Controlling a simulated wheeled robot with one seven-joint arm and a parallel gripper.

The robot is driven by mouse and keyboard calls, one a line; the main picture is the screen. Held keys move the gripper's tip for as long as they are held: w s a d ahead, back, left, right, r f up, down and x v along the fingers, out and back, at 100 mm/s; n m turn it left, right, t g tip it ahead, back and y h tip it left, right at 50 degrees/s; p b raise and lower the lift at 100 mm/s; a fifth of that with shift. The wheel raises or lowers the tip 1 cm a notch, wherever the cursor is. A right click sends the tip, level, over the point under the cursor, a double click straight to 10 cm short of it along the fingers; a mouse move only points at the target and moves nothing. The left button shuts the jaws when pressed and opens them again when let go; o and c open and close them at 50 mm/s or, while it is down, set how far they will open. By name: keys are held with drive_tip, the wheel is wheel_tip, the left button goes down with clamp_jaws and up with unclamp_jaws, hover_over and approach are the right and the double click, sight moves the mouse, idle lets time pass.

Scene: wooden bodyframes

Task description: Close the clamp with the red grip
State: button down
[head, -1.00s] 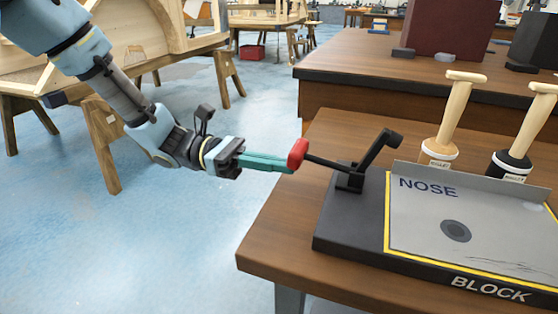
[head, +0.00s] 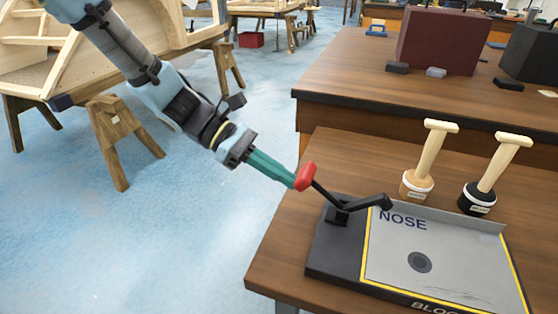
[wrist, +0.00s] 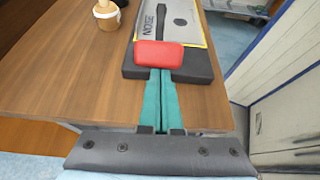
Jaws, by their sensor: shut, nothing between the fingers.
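The clamp (head: 340,212) is black and mounted on the left end of a dark base. Its handle rises to the left from the pivot and ends in a red grip (head: 305,177). Its black bar (head: 372,202) reaches right over the plate marked NOSE, low and slightly raised. My gripper (head: 292,180) has teal fingers, pressed together with nothing between them. Their tips are at the left side of the red grip and appear to touch it. In the wrist view the red grip (wrist: 159,54) lies right beyond the fingertips (wrist: 159,72) and hides part of the clamp.
Two wooden-handled mallets, one tan (head: 417,186) and one black (head: 478,198), stand behind the grey plate (head: 440,255). A second bench (head: 370,90) with dark red and black blocks stands behind. The floor on the left is open, with wooden trestles further back.

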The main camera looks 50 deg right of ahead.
sight(305, 170)
drive_tip(key=s+r+t+p, duration=0.1)
drive_tip(key=p, duration=0.1)
drive_tip(key=s+r+t+p, duration=0.1)
drive_tip(key=r+p, duration=0.1)
drive_tip(key=s+d+r+t+y+p, duration=0.1)
drive_tip(key=r+t+p, duration=0.1)
drive_tip(key=p, duration=0.1)
drive_tip(key=shift+s+d+r+p, duration=0.1)
drive_tip(key=shift+s+r+p, duration=0.15)
drive_tip(key=shift+s+p, duration=0.3)
drive_tip(key=shift+s+d+r+p, duration=0.15)
drive_tip(key=shift+s+r+p, duration=0.05)
drive_tip(key=shift+s+p, duration=0.2)
drive_tip(key=shift+s+d+r+p, duration=0.15)
drive_tip(key=shift+s+r+p, duration=0.1)
drive_tip(key=shift+s, duration=0.3)
drive_tip(key=shift+d+r, duration=0.1)
drive_tip(key=shift+r, duration=0.05)
drive_tip(key=shift+r+p, duration=0.55)
drive_tip(key=shift+p, duration=0.1)
drive_tip(key=s+p+v, duration=0.1)
drive_tip(key=p+v, duration=0.6)
drive_tip(key=v, duration=0.1)
drive_tip(key=shift+w+r, duration=0.3)
drive_tip(key=shift+r, duration=0.4)
